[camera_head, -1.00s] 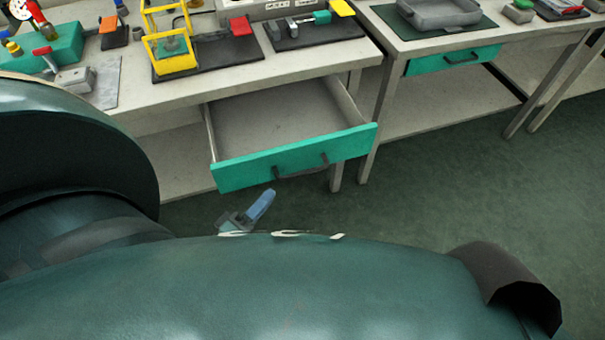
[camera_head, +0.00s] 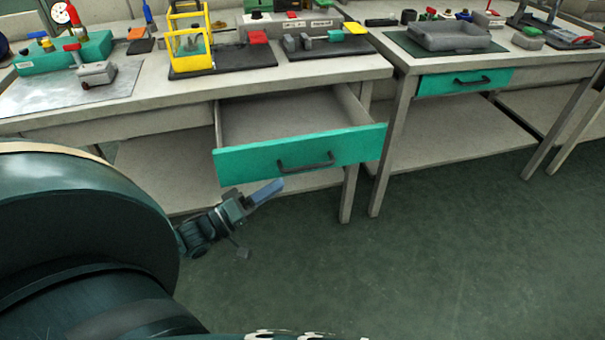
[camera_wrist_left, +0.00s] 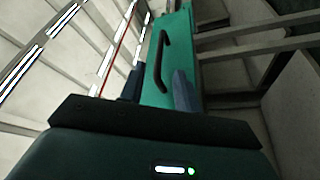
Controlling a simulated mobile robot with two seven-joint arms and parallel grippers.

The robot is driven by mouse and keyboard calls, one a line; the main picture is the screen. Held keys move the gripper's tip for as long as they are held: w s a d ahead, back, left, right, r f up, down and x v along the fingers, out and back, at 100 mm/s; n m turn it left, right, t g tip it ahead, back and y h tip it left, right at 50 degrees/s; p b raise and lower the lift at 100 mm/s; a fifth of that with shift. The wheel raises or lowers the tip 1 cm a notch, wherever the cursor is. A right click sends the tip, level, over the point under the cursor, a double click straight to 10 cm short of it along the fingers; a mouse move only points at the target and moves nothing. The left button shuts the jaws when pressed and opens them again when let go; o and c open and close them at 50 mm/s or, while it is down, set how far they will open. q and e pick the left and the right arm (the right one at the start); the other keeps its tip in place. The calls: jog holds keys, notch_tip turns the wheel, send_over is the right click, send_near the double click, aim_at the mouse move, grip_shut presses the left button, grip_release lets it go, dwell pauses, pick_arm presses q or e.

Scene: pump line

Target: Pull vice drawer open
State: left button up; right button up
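The teal-fronted drawer (camera_head: 240,164) under the left bench stands pulled out and its inside looks empty. Its dark bar handle (camera_head: 305,163) is on the front. My left gripper (camera_head: 265,192) is below and left of the handle, apart from it, with its blue fingers seen from the side. In the left wrist view, the fingers (camera_wrist_left: 157,88) are spread with nothing held between them. The drawer front (camera_wrist_left: 178,50) and handle (camera_wrist_left: 162,60) lie ahead of them. My right gripper is not in view.
The left bench (camera_head: 140,98) carries a yellow frame (camera_head: 187,45), a grey block (camera_head: 98,73) and other fixtures. A second bench on the right has a shut teal drawer (camera_head: 465,82) and a grey tray (camera_head: 450,36). The green floor (camera_head: 420,260) in front is clear.

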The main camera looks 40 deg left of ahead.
aim_at(302, 168)
pick_arm(q)
jog(key=b+x, duration=0.1)
jog(key=x, duration=0.7)
jog(key=shift+d, duration=0.1)
grip_shut()
jog(key=shift+w, duration=0.1)
